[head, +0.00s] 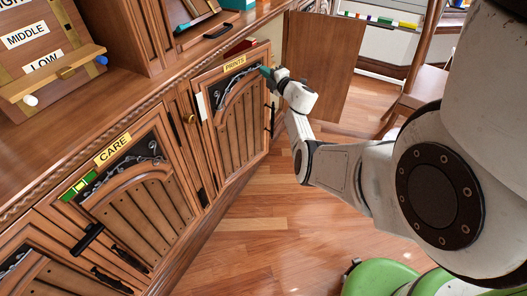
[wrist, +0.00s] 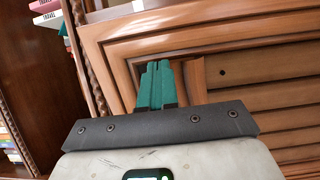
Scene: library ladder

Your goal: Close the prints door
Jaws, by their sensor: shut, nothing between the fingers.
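The prints door (head: 240,120) is a brown panelled cabinet door with a yellow PRINTS label (head: 234,64) on its top edge. It looks slightly ajar, with a red item showing above its top edge. My gripper (head: 267,72) is at the door's upper right corner, its teal fingers shut and empty. In the wrist view the teal fingertips (wrist: 155,84) are together in front of a wooden panelled face (wrist: 190,45). Whether they touch the wood I cannot tell.
The CARE door (head: 140,200) is to the left of the prints door. Another brown door (head: 325,65) stands wide open behind my gripper. A wooden chair (head: 415,85) stands at the upper right. The wooden floor (head: 250,245) in front of the cabinet is clear.

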